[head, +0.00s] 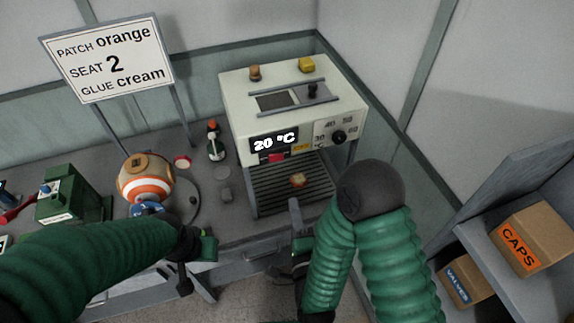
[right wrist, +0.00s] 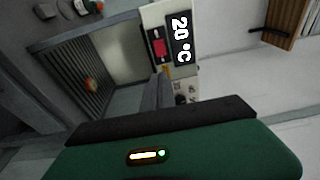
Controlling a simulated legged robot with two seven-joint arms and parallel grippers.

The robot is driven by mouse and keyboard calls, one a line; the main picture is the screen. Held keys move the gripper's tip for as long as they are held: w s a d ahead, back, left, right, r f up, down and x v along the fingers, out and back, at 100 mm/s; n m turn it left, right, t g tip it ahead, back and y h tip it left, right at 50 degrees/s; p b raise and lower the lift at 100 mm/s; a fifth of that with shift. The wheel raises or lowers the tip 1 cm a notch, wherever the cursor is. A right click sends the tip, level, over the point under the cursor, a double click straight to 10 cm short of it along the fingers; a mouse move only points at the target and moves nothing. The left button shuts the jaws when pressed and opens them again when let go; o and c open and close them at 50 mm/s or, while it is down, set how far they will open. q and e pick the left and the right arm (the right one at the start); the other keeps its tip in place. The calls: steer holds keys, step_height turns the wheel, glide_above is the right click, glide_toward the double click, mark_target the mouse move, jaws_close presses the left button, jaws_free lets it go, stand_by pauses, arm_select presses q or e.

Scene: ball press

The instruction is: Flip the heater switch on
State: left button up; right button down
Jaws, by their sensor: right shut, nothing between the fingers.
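The heater is a cream box (head: 243,100) on the bench, with a display (head: 274,142) reading 20 °C. A red switch (head: 277,158) sits just below the display; the red switch also shows in the right wrist view (right wrist: 158,46). I cannot tell its position. My right gripper (head: 295,206) is in front of the heater's slatted bay, below the switch and apart from it. Its fingers (right wrist: 157,92) are shut and empty, pointing toward the heater front. My left gripper (head: 205,246) is low at the bench's front edge; its fingers do not show clearly.
A black dial (head: 338,137) is right of the display. A small orange-tan piece (head: 298,180) lies on the slatted grill (head: 275,196). An orange-and-white ball (head: 146,184) stands left, under a sign (head: 108,52). A shelf with boxes (head: 530,238) is at right.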

steer(key=b, duration=0.8)
glide_toward(279, 159)
steer(key=s, duration=0.2)
steer(key=w+p, duration=0.1)
steer(key=w, duration=0.3)
steer(key=w+p, duration=0.2)
steer(key=w, duration=0.2)
steer(key=shift+w+a+r, duration=0.15)
steer(key=shift+a+r, duration=0.05)
steer(key=shift+w+a+f, duration=0.1)
steer(key=shift+w+a, duration=0.25)
steer(key=shift+s, duration=0.1)
